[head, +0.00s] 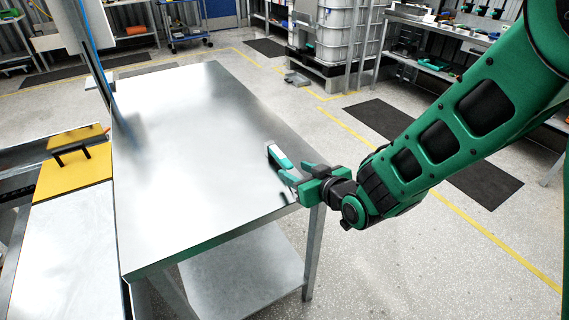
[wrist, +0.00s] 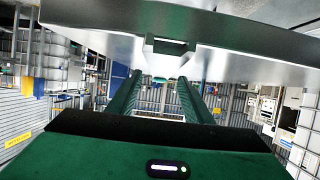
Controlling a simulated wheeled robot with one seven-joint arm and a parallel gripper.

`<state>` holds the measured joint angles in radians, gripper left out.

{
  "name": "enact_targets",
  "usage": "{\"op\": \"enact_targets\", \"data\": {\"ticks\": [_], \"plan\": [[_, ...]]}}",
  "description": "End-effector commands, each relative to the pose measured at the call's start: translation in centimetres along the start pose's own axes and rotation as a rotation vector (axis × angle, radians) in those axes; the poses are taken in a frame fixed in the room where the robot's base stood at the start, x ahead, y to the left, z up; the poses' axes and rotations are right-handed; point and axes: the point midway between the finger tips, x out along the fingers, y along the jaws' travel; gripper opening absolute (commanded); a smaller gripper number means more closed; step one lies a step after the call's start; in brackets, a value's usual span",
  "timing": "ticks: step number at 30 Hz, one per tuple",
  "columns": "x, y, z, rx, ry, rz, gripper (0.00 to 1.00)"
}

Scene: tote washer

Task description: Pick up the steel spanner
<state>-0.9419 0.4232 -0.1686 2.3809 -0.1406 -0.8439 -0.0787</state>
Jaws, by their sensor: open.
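I cannot make out the steel spanner in either view. The bare steel table top (head: 190,150) shows no separate tool on it in the head view. My gripper (head: 284,168) is at the right edge of this table, with its fingers pointing left over the top. In the wrist view my gripper (wrist: 163,84) has its two green fingers apart, with nothing seen between them. Bright grey metal crosses the top of that view, with a notch-like dark patch that may be a reflection.
A yellow panel with a black handle (head: 75,158) lies left of the table. A lower shelf (head: 245,275) is under the table. A caged white tank (head: 345,35) and a loaded bench (head: 440,30) stand behind. Floor is open between table and bench, with dark mats (head: 385,125).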

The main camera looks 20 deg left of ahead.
Motion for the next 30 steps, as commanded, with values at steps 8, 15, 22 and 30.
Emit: {"op": "enact_targets", "data": {"ticks": [8,15,22,30], "plan": [[3.8,0.0,-0.2,0.000,0.000,-0.001,0.46],[4.8,0.0,-0.3,0.000,0.000,-0.001,0.46],[4.8,0.1,-0.3,0.000,0.000,-0.001,0.24],[4.8,0.1,-0.3,0.000,0.002,0.000,0.00]]}}
